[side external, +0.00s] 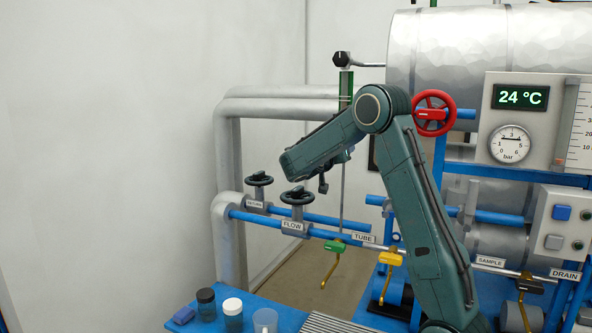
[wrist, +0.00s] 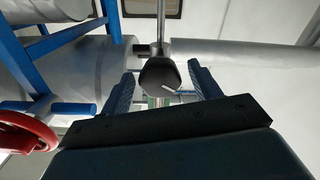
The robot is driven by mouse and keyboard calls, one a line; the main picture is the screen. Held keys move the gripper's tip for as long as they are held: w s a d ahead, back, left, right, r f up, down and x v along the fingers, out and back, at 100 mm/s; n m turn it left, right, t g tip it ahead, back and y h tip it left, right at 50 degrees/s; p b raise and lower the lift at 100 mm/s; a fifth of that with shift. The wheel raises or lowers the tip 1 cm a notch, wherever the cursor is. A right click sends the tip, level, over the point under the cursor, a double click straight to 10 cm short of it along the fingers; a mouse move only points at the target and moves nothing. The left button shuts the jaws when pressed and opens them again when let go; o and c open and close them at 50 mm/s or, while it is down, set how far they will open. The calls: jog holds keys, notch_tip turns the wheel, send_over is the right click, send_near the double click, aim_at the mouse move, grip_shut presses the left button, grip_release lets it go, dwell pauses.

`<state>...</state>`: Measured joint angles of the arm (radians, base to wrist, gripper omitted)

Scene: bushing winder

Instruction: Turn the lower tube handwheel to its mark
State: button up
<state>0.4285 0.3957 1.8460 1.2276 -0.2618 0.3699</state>
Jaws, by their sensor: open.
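The lower tube handwheel is a small black knob (wrist: 160,76) with a white line on its face. In the wrist view it sits between my gripper's fingers (wrist: 160,88), with gaps on both sides. A thin metal rod (wrist: 161,22) runs up from it in that view. My gripper is open and holds nothing. In the side view my arm hides most of the gripper and the lower knob. The green sight tube (side external: 345,85) and an upper black knob (side external: 341,59) show above my arm. I cannot make out a target mark.
A red handwheel (side external: 433,113) is close right of my elbow; it also shows in the wrist view (wrist: 25,135). Black handwheels (side external: 298,197) and (side external: 259,180) stand on blue pipes. Jars (side external: 232,314) stand on the blue bench. Open air lies left.

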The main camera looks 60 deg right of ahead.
jog(key=shift+d, duration=1.5)
jog(key=shift+c, duration=0.2)
jog(key=c, duration=0.9)
